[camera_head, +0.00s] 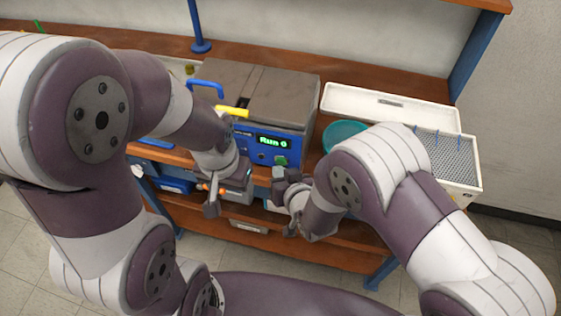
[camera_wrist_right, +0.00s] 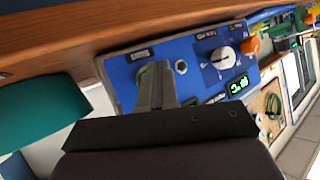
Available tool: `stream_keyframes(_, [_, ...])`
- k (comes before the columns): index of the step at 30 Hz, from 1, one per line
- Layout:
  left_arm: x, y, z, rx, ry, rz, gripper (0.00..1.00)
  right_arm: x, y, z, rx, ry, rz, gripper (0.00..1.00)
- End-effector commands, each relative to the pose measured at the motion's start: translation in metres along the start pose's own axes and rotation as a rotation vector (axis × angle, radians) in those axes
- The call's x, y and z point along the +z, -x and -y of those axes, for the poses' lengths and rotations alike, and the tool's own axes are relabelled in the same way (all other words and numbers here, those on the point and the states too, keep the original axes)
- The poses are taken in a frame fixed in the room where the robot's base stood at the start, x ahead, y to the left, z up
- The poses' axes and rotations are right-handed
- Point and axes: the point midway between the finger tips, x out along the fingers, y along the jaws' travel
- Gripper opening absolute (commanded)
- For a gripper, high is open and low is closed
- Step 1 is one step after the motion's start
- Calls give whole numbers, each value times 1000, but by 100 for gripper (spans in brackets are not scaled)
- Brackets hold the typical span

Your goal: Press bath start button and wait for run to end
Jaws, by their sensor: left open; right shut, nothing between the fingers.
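The bath (camera_head: 272,95) is a grey-lidded box with a blue front panel (camera_head: 244,147). Its display (camera_head: 271,142) is lit green and seems to read "Run 0". A green button (camera_head: 281,161) sits below the display. My right gripper (camera_head: 279,178) is shut and empty, just in front of and below that button; contact cannot be told. In the right wrist view its fingers (camera_wrist_right: 156,85) point at the blue panel (camera_wrist_right: 200,70), covering part of it; the green button is not seen there. My left gripper (camera_head: 211,191) is open, left of the panel and lower.
A teal bowl (camera_head: 343,133) stands right of the bath, near a white tray (camera_head: 375,104) and a white bin with a mesh rack (camera_head: 450,160). The wooden bench edge (camera_head: 180,157) runs below the panel. A blue post (camera_head: 197,30) rises behind the bath.

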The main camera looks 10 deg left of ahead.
Motion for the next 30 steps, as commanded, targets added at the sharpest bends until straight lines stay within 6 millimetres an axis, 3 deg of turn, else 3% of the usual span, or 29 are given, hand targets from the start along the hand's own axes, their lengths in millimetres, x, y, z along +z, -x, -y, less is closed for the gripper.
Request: stream_keyframes(30, [0, -3, 0, 0, 0, 0, 63, -5, -7, -5, 0, 0, -1, 0])
